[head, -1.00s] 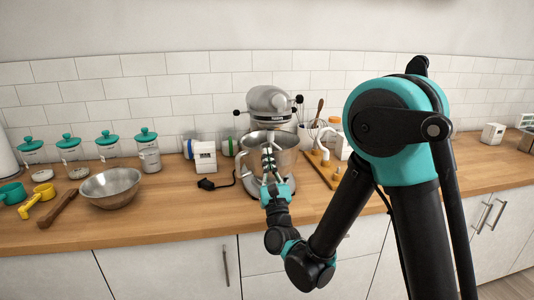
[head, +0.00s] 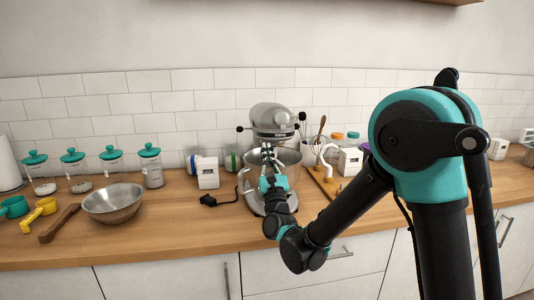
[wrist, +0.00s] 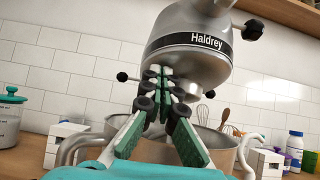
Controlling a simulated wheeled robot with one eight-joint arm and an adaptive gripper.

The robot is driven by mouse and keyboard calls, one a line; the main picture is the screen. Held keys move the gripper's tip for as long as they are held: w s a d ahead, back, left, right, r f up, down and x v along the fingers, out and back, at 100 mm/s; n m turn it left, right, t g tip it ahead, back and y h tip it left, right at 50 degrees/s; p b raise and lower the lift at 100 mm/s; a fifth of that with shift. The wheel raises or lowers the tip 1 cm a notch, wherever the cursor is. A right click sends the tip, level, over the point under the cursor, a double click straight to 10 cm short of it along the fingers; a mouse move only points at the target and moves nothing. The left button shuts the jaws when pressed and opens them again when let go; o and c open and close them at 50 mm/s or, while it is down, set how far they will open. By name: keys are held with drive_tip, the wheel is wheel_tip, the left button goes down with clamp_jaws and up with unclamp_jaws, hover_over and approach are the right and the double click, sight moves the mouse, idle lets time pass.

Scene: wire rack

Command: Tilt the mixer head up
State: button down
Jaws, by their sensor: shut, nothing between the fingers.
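The stand mixer has a silver rounded head (head: 272,118), which looks level above a steel bowl (head: 287,160). In the wrist view the head (wrist: 190,50) fills the upper middle, with a dark "Haldrey" band and black knobs. My gripper (head: 267,151) is in front of the mixer, reaching up by the bowl's rim. In the wrist view its green-padded fingers (wrist: 158,76) come together just under the front of the head. They are shut with nothing between them. I cannot tell whether the fingertips touch the head's underside. The bowl (wrist: 215,140) is partly hidden behind the fingers.
A white box (head: 207,172) and a black plug with cord (head: 210,200) lie left of the mixer. A metal bowl (head: 112,202) and teal-lidded jars (head: 151,166) stand farther left. A wooden board (head: 322,180), whisk and bottles crowd the right.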

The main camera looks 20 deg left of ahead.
sight(267, 131)
drive_tip(key=shift+r, duration=0.1)
drive_tip(key=r+g, duration=0.1)
drive_tip(key=r, duration=0.1)
drive_tip(key=r+h, duration=0.1)
drive_tip(key=r, duration=0.1)
drive_tip(key=w+r+g, duration=0.1)
drive_tip(key=r, duration=0.2)
drive_tip(key=shift+a+g+h, duration=0.3)
drive_tip(key=w+a+r, duration=0.1)
drive_tip(key=r, duration=0.2)
drive_tip(key=w+r, duration=0.1)
drive_tip(key=r, duration=0.1)
drive_tip(key=w+a+r, duration=0.1)
drive_tip(key=w+r, duration=0.1)
drive_tip(key=r, duration=0.1)
drive_tip(key=shift+w+a+r, duration=0.1)
drive_tip(key=shift+a+r, duration=0.2)
drive_tip(key=shift+r, duration=0.05)
drive_tip(key=shift+w+a+r, duration=0.25)
drive_tip(key=shift+w+r, duration=0.1)
drive_tip(key=shift+r, duration=0.15)
drive_tip(key=shift+s+d, duration=0.1)
